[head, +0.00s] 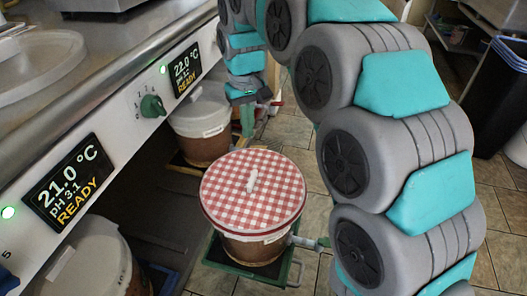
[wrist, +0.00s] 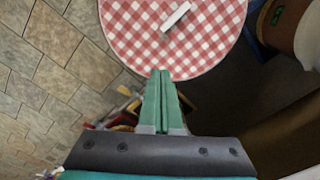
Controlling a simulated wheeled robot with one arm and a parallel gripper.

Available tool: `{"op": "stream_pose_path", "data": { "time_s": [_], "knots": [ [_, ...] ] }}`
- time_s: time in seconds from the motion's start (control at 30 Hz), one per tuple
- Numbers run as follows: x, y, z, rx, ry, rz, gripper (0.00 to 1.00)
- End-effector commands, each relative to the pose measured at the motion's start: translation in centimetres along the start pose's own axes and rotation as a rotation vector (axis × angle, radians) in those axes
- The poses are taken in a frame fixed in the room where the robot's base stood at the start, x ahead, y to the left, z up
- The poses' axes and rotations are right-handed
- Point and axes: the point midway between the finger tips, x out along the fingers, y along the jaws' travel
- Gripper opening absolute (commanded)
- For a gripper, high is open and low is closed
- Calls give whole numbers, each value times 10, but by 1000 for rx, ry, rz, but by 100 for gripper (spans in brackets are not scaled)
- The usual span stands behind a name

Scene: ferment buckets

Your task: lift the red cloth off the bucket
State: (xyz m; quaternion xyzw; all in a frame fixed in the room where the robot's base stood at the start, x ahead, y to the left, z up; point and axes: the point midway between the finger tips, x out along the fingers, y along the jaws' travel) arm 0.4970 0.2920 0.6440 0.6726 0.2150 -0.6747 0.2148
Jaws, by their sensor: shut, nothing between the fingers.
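The red and white checked cloth (head: 226,198) lies flat over the top of a brown bucket (head: 255,250), with a small white grip or peg (head: 252,179) standing on it. The bucket stands upright in a green-framed tray or trolley (head: 222,256). The cloth also shows in the wrist view (wrist: 135,30), with the white piece (wrist: 175,17) near its middle. My gripper (head: 247,134) is beyond the far edge of the cloth in the head view, its green fingers pointing down. In the wrist view my gripper (wrist: 163,74) is shut and empty, its tips at the cloth's near edge. I cannot tell whether they touch.
A second bucket with a white lid (head: 200,117) stands behind, under the counter. A third white-lidded one (head: 92,262) is at the lower left. The counter front (head: 120,105) carries lit displays and a green knob. Tiled floor (head: 310,205) and a dark bin (head: 497,95) lie right.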

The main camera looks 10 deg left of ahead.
Motion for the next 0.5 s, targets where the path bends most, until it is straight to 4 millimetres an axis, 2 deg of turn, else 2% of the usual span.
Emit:
{"op": "stream_pose_path", "data": {
  "time_s": [0.1,0.27,0.37,0.5],
  "knots": [
    [5,-8,-10,-15,0,1,0],
    [14,-10,-11,-18,-1,1,0],
    [28,-9,-11,-18,-2,1,0],
    [56,-10,-9,-17,-5,0,0]
  ]
}}
